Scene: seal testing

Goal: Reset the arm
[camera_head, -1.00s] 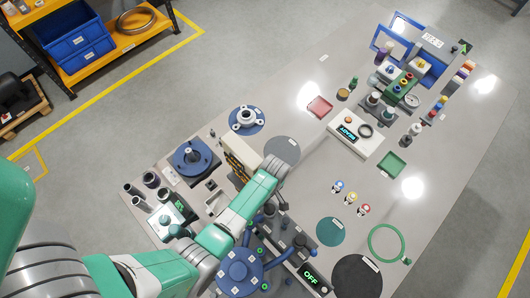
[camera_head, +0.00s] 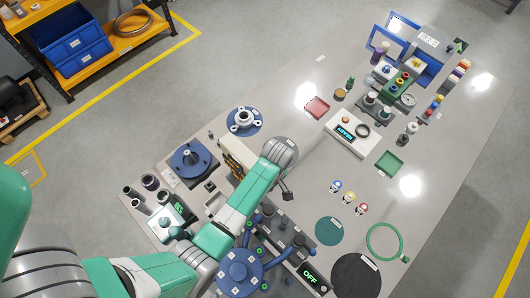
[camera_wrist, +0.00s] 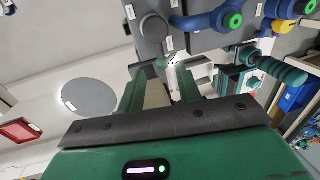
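My arm (camera_head: 230,205) reaches from the lower left over the worktable (camera_head: 290,100), and its wrist is bent downward above the middle of the table. In the camera_wrist view my gripper (camera_wrist: 163,72) shows two green fingers standing apart. I see no object clearly held between them; a pale surface shows in the gap. In the camera_head view the fingers are mostly hidden and too small to tell apart. A round grey mat (camera_wrist: 88,97) lies left of the fingers in the camera_wrist view, and the wrist partly covers it in the camera_head view (camera_head: 291,142).
A blue valve rig (camera_head: 240,270) and a box reading OFF (camera_head: 312,277) stand below the wrist. A blue flange fixture (camera_head: 190,160) is to its left. A white display unit (camera_head: 352,133), red tray (camera_head: 317,107) and green tray (camera_head: 388,162) are to the right. The table's upper middle is clear.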

